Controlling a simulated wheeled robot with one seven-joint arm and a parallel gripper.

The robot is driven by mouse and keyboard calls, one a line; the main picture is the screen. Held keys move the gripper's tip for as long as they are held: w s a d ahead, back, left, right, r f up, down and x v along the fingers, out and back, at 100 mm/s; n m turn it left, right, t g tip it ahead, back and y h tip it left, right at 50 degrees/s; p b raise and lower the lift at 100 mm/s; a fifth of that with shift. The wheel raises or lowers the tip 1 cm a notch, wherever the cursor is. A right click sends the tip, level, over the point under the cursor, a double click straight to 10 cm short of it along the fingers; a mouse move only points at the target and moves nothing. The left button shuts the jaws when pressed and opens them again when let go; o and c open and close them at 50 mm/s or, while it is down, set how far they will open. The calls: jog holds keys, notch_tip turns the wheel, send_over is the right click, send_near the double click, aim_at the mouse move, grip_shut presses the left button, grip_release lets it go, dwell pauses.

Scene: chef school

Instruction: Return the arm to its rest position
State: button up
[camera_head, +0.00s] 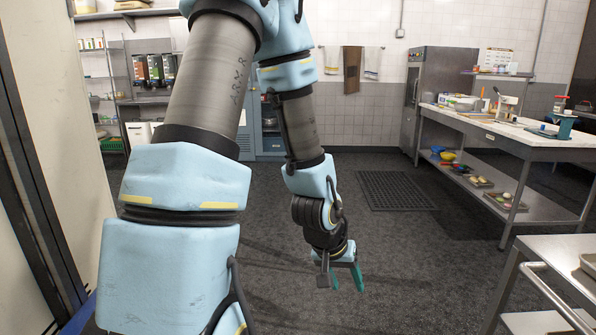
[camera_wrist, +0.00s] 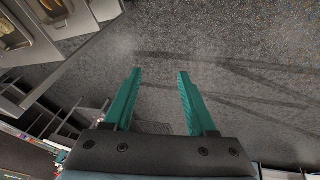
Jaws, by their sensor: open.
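My gripper (camera_head: 345,279) hangs in front of me above the dark floor in the head view, at the end of my light-blue and grey arm. In the wrist view, its two green fingers (camera_wrist: 157,100) stand well apart. Only floor shows between and beyond them, and they hold nothing. The upper part of my arm fills the left and middle of the head view and hides some of the room behind it.
A metal worktable (camera_head: 526,139) with a lower shelf of food items stands at the right. A steel cart (camera_head: 541,270) is at the near right. A doorway wall (camera_head: 62,130) is close on the left. A floor mat (camera_head: 396,190) lies beyond my gripper. The middle floor is clear.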

jog(key=a+r+n+y, duration=0.1)
jog(key=a+r, duration=0.4)
jog(key=a, duration=0.4)
jog(key=s+a+r+n+g+y, duration=0.1)
jog(key=a+r+n+y, duration=0.1)
jog(key=a+r, duration=0.3)
jog(key=a, duration=0.4)
jog(key=shift+a+r+y, duration=0.2)
jog(key=shift+r+y, duration=0.05)
jog(key=shift+y, duration=0.05)
